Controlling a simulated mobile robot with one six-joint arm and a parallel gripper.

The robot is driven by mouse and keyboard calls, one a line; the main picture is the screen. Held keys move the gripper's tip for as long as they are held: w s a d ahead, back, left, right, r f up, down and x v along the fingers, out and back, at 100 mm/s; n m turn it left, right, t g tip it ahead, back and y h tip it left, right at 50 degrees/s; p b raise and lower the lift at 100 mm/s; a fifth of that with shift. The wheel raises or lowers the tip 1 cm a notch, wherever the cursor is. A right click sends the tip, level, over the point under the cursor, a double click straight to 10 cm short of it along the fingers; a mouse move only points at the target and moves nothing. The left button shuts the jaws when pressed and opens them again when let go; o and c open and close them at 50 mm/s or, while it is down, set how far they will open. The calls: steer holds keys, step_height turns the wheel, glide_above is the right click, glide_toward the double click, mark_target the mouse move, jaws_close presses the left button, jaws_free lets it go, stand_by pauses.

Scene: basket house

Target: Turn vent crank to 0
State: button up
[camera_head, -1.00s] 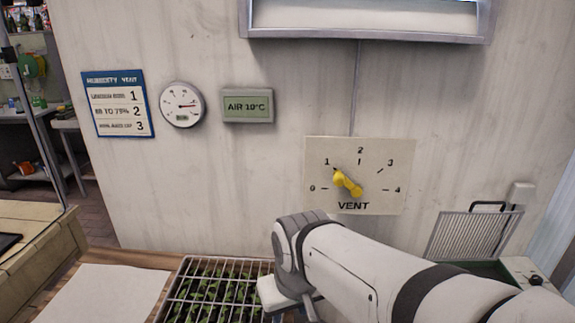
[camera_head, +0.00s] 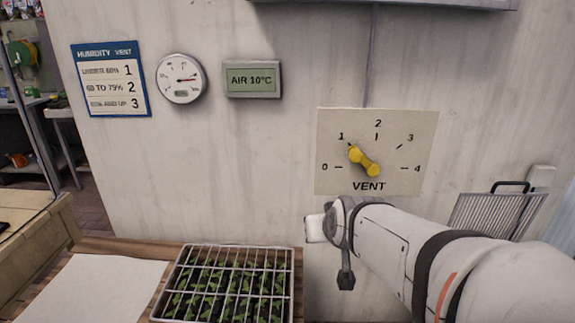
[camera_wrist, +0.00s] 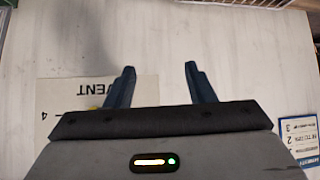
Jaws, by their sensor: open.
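The yellow vent crank (camera_head: 364,161) is on a pale wall panel (camera_head: 405,180) marked 0 to 4 and VENT. It lies tilted, with its upper-left end toward the 1 mark. My gripper is open and empty in the wrist view (camera_wrist: 159,68), its two dark fingers apart with bare wall beyond them. The panel also shows upside down in the wrist view (camera_wrist: 60,92), at the lower left, with a bit of yellow partly hidden behind my gripper. In the head view my arm's end is just below the panel, apart from the crank; the fingers are not clear there.
A HUMIDITY VENT sign (camera_head: 110,79), a round gauge (camera_head: 181,78) and an AIR 10°C display (camera_head: 252,79) hang left of the panel. A seedling tray under a wire grid (camera_head: 236,246) and a white sheet (camera_head: 105,288) lie on the bench. A ribbed rack (camera_head: 495,213) stands at right.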

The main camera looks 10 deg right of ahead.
mark_target(355, 156)
steer(key=w+d+r+t+h+b, duration=0.1)
steer(key=w+d+r+t+b, duration=0.2)
steer(key=w+d+t+b, duration=0.1)
steer(key=w+d+r+m+t+h+b, duration=0.1)
steer(key=w+d+r+t+h+b, duration=0.1)
steer(key=w+d+r+t+b, duration=0.1)
steer(key=w+d+r+t+h+b, duration=0.1)
steer(key=w+d+r+t+b, duration=0.1)
steer(key=w+d+t+b, duration=0.2)
steer(key=shift+w+d+r+m+t+h+b, duration=0.2)
steer(key=shift+w+t+b, duration=0.1)
steer(key=shift+w, duration=0.45)
steer(key=shift+w+d+r+m+t+h+b, duration=0.1)
steer(key=shift+w+r+m+t+h+b, duration=0.15)
steer(key=shift+w, duration=0.45)
